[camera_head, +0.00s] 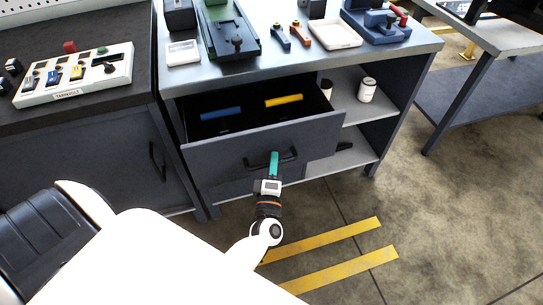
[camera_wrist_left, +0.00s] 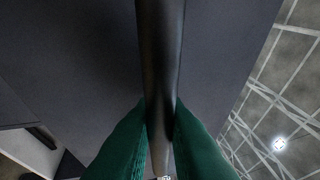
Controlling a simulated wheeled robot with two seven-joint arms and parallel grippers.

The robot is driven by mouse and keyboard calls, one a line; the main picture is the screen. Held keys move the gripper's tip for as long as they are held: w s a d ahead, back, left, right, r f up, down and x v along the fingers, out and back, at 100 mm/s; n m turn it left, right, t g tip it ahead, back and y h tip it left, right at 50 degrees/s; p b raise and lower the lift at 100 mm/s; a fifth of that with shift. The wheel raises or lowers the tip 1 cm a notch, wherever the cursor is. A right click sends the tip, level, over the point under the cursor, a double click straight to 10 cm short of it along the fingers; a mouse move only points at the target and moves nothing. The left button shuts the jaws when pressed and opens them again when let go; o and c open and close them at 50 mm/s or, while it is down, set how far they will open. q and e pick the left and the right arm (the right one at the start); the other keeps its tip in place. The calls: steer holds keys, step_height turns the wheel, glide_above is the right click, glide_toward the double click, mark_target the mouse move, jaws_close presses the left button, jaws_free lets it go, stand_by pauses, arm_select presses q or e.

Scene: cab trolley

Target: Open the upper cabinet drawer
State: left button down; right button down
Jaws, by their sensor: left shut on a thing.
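The upper cabinet drawer (camera_head: 225,154) is pulled out from the workbench cabinet, and its inside shows from above. A blue item (camera_head: 221,113) and a yellow item (camera_head: 284,100) lie in it. My left gripper (camera_head: 274,164) is at the drawer's dark bar handle (camera_head: 289,155). In the left wrist view its green fingers (camera_wrist_left: 160,135) are shut on the handle (camera_wrist_left: 160,60), one finger on each side. The dark drawer front (camera_wrist_left: 80,60) fills much of that view. My right gripper is not in view.
The worktop (camera_head: 270,52) above holds a green device (camera_head: 229,35), trays and tools. Open shelves (camera_head: 352,110) with small containers stand right of the drawer. A dark cabinet (camera_head: 85,165) adjoins on the left. The floor in front, with yellow stripes (camera_head: 340,270), is clear.

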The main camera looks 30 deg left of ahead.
arm_select(q)
steer(key=s+d, duration=0.5)
steer(key=d, duration=0.1)
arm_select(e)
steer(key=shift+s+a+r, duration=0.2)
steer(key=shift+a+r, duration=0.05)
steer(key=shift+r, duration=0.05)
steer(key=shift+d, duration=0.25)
arm_select(q)
steer(key=c, duration=1.5)
jaws_free()
steer(key=shift+o, duration=0.2)
steer(key=shift+f, duration=0.1)
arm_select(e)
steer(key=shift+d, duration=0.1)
